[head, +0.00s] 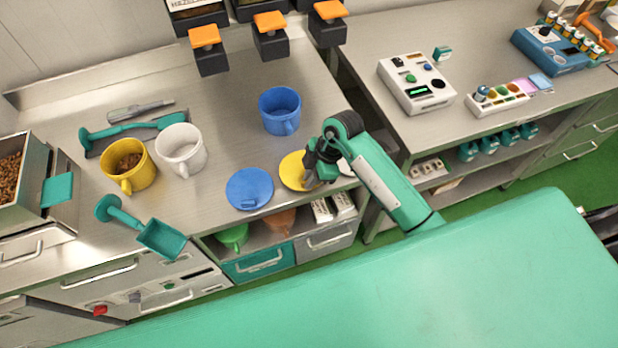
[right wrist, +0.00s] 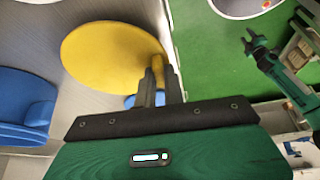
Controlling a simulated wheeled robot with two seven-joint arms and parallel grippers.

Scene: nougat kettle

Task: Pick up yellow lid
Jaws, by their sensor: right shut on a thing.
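The yellow lid (head: 291,172) is a flat round disc near the front edge of the steel counter, partly hidden by my right gripper. My right gripper (head: 314,176) reaches down over its right side. In the right wrist view the lid (right wrist: 105,55) fills the upper left, and its small upright tab (right wrist: 157,66) sits between the dark fingers (right wrist: 160,82), which are shut on it. I cannot tell whether the lid touches the counter. My left gripper does not show in the head view.
Blue (head: 280,108), white (head: 181,150) and yellow (head: 129,167) mugs stand behind and left. A teal scoop (head: 160,238) lies at the front edge.

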